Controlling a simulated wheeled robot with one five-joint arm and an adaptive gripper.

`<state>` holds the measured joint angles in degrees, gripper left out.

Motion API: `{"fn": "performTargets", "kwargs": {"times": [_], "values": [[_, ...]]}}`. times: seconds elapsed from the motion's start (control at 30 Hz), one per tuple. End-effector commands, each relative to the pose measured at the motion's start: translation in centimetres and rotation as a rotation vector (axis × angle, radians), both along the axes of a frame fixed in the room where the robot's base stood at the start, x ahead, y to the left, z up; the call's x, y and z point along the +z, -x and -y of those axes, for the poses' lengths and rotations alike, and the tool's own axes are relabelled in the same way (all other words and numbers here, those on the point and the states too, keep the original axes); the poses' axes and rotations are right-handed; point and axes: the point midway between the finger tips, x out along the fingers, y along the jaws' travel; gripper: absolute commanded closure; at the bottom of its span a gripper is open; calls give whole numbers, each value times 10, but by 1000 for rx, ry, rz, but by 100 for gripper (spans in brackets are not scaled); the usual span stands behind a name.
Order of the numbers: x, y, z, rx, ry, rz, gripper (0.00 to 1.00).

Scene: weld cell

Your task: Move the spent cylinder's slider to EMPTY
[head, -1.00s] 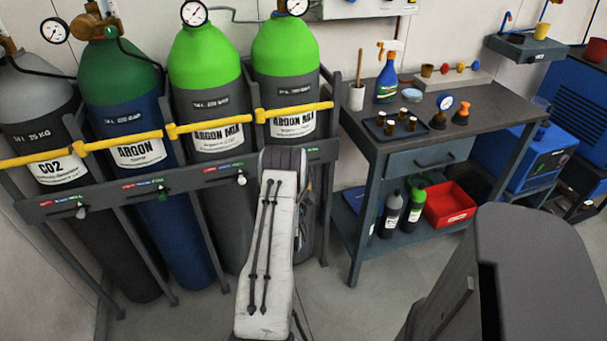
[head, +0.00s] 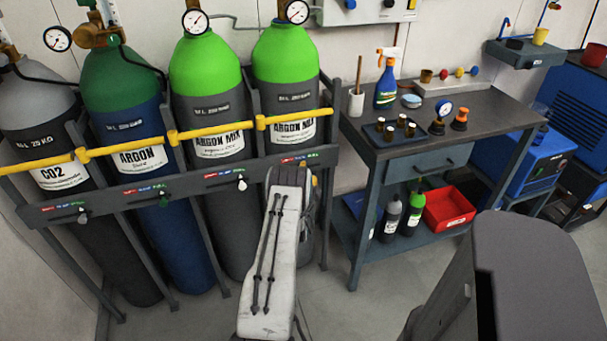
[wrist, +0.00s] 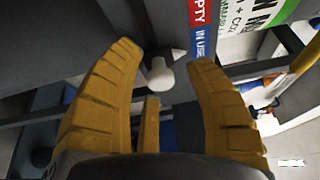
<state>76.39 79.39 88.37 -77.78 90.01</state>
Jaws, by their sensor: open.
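In the wrist view a pale slider knob (wrist: 160,76) with a small pointer stands out from the dark rail. The pointer is beside the blue IN USE end of the label strip (wrist: 198,40); the red EMPTY part is farther up. My gripper (wrist: 164,56) is open, with its yellow fingers on either side of the knob and gaps visible. I cannot tell whether a finger touches it. In the head view my arm reaches the rail before the rightmost bright-green-topped Argon Mix cylinder (head: 288,95); that slider is hidden behind the arm.
Other sliders on the rail are a grey knob (head: 83,217), a green knob (head: 163,201) and a white knob (head: 241,184). Yellow retaining bars (head: 218,128) cross the cylinders above the rail. A workbench (head: 440,140) stands to the right. Some floor is clear before it.

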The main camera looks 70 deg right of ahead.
Motion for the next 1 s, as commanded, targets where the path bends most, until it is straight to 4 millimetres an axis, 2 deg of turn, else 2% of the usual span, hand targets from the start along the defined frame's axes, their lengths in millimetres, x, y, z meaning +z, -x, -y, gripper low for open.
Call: {"fn": "performTargets", "kwargs": {"times": [0.47, 1.0], "values": [[0, -1, 5, 0, -1, 0, 49], [0, -1, 4, 0, -1, 0, 97]]}}
